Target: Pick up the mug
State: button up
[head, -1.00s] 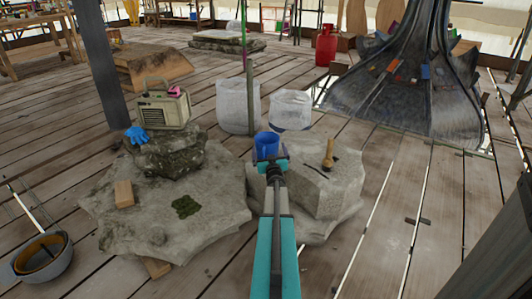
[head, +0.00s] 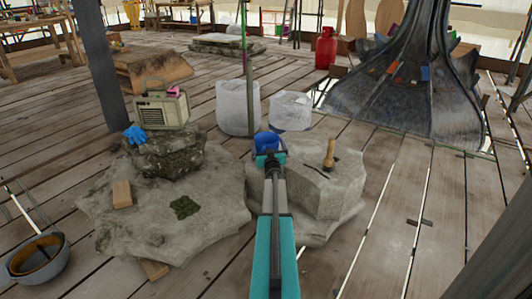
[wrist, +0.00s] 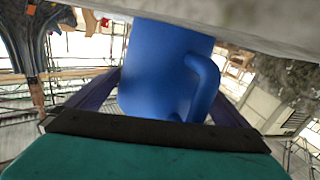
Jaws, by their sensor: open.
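A blue mug (head: 266,140) stands on the pale stone block in the middle of the head view. In the wrist view the mug (wrist: 165,70) fills the middle, its handle on the right side of the picture. My gripper (head: 270,154) is at the mug. In the wrist view its open fingers (wrist: 166,100) lie on either side of the mug's body, which sits between them. I cannot tell whether either finger touches it. In the head view, my gripper hides the lower part of the mug.
A stone block (head: 318,190) carries a wooden-handled tool (head: 329,155) to the right of the mug. A radio (head: 161,107) and a blue glove (head: 136,134) lie on the rock at left. White sacks (head: 238,107) and a thin green pole (head: 246,70) stand behind.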

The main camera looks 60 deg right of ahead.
jog(key=c, duration=0.9)
jog(key=shift+r+p, duration=0.3)
jog(key=shift+r, duration=0.1)
jog(key=shift+s+a+r+p, duration=0.7)
jog(key=shift+s+a+p, duration=0.4)
jog(key=shift+s+a, duration=0.75)
jog(key=shift+s+a+r+p, duration=0.7)
jog(key=shift+s+a+p, duration=0.5)
jog(key=shift+a, duration=1.2)
jog(key=shift+s+a+r+p, duration=0.7)
jog(key=shift+s+a+p, duration=0.3)
jog(key=shift+s+a, duration=0.9)
jog(key=shift+w+a, duration=0.25)
jog(key=shift+a, duration=0.1)
